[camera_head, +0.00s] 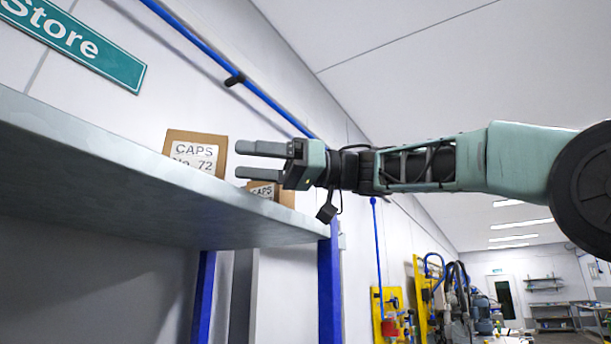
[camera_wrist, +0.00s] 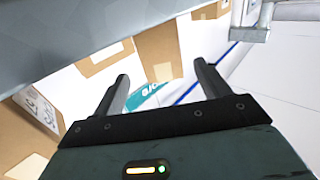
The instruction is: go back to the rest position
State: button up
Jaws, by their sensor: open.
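My gripper (camera_head: 240,161) is open and empty, with its two fingers apart and pointing left above the front of a grey shelf (camera_head: 120,170). In the wrist view the fingers (camera_wrist: 160,88) are spread, with nothing between them touching either finger. A cardboard box labelled "CAPS No. 72" (camera_head: 196,152) stands on the shelf, beyond the fingertips in the picture. A second, smaller CAPS box (camera_head: 265,189) shows partly behind my gripper, which hides some of it.
The wrist view shows several cardboard boxes (camera_wrist: 158,52) around the fingers. Blue posts (camera_head: 330,285) hold the shelf. Yellow panels with equipment (camera_head: 389,315) stand farther back.

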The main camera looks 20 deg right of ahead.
jog(key=s+d+b, duration=0.2)
jog(key=d, duration=0.6)
jog(key=shift+s+d+r, duration=0.15)
jog(key=shift+d+r, duration=0.1)
jog(key=shift+r, duration=0.05)
